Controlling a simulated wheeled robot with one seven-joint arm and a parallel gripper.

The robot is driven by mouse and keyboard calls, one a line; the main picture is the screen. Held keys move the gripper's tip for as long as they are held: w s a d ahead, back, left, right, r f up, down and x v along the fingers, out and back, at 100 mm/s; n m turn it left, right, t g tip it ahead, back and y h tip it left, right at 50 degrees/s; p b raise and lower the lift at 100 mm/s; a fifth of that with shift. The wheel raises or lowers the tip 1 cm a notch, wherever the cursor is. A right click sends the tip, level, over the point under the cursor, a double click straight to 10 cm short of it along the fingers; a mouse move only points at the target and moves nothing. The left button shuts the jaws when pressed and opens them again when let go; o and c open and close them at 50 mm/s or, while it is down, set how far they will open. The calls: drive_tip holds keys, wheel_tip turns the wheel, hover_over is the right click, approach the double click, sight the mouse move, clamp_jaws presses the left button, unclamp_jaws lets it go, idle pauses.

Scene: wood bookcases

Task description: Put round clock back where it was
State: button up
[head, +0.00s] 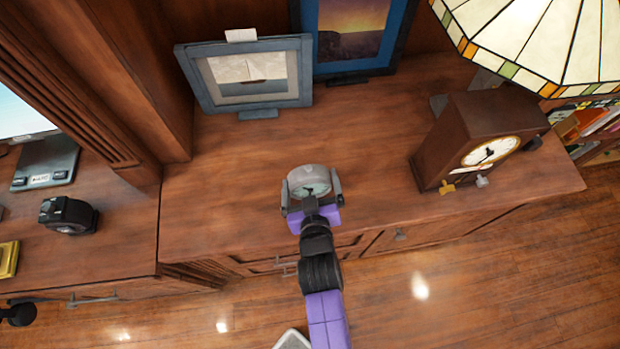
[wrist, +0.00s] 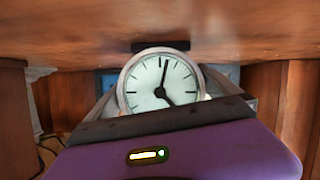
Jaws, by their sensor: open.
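The round clock (head: 308,173) is grey with a pale face and stands on the wooden cabinet top (head: 375,150), near its front edge. In the wrist view the clock (wrist: 161,82) appears upside down, with its dark foot against the wood at the top. My gripper (head: 311,191) is open, with one finger on each side of the clock. I cannot tell whether the fingers touch it. The purple gripper body hides the lower part of the clock face in the wrist view.
Two framed pictures (head: 250,78) (head: 352,35) stand at the back. A wooden mantel clock (head: 455,135) stands to the right, under a stained-glass lamp (head: 535,38). A wooden post (head: 160,85) and a black camera (head: 68,215) are to the left. The cabinet top around the round clock is clear.

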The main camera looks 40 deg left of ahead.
drive_tip(key=shift+w+a+f, duration=0.2)
drive_tip(key=shift+w+a, duration=0.1)
drive_tip(key=c, duration=1.4)
drive_tip(key=shift+r, duration=0.1)
drive_tip(key=c, duration=0.3)
drive_tip(key=shift+r, duration=0.15)
